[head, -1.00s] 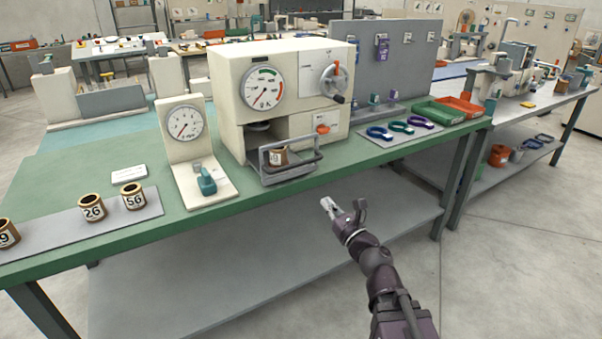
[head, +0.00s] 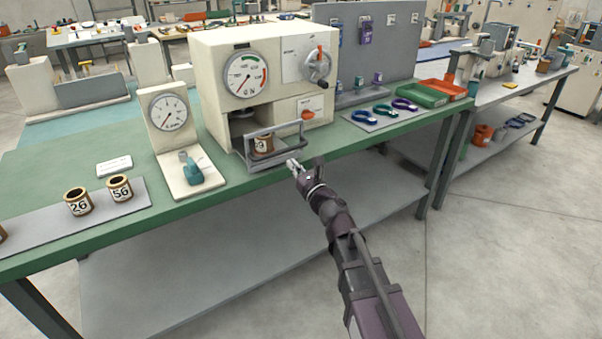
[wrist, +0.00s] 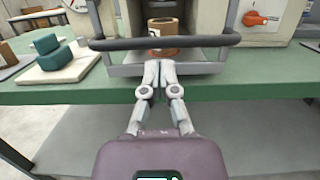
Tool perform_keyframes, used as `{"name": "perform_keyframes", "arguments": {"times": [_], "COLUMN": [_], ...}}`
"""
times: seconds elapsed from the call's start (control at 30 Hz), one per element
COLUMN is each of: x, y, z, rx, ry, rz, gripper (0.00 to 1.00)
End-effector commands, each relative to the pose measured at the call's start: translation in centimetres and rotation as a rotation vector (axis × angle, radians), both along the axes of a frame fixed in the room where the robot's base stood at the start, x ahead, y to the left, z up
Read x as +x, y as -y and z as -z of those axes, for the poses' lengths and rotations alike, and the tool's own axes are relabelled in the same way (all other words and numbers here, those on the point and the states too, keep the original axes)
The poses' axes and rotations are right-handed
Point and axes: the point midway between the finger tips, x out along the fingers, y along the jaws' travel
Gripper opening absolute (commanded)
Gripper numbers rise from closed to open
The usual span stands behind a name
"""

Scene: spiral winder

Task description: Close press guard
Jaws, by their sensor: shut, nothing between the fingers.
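The press (head: 262,85) is a cream box with a round gauge on the green bench. Its guard (head: 273,134) is a dark grey bar frame at the front of the press opening; it stands out in front of the opening. In the wrist view the guard's bar (wrist: 165,43) runs across above my fingertips. A brown numbered spool (head: 262,145) sits behind the guard. My gripper (head: 294,164) is shut and empty, just in front of and slightly below the guard at the bench edge. In the wrist view my gripper (wrist: 158,66) has its fingertips together; I cannot tell whether they touch the frame.
A small gauge stand (head: 166,110) with a teal handle is left of the press. Numbered spools (head: 119,189) stand on a grey mat. Coloured rings (head: 385,109) and green and red trays (head: 420,96) lie to the right. The floor before the bench is clear.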

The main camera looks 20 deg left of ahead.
Motion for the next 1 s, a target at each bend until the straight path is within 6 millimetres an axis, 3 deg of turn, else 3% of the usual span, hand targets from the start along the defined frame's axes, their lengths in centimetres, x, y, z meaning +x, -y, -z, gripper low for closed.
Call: {"name": "perform_keyframes", "arguments": {"times": [0.3, 1.0], "x": [2.1, 3.0], "y": [-2.4, -3.4], "z": [-0.7, -0.7], "rx": [0.000, 0.000], "ry": [0.000, 0.000], "rz": [0.000, 0.000], "gripper": [0.00, 0.00]}}
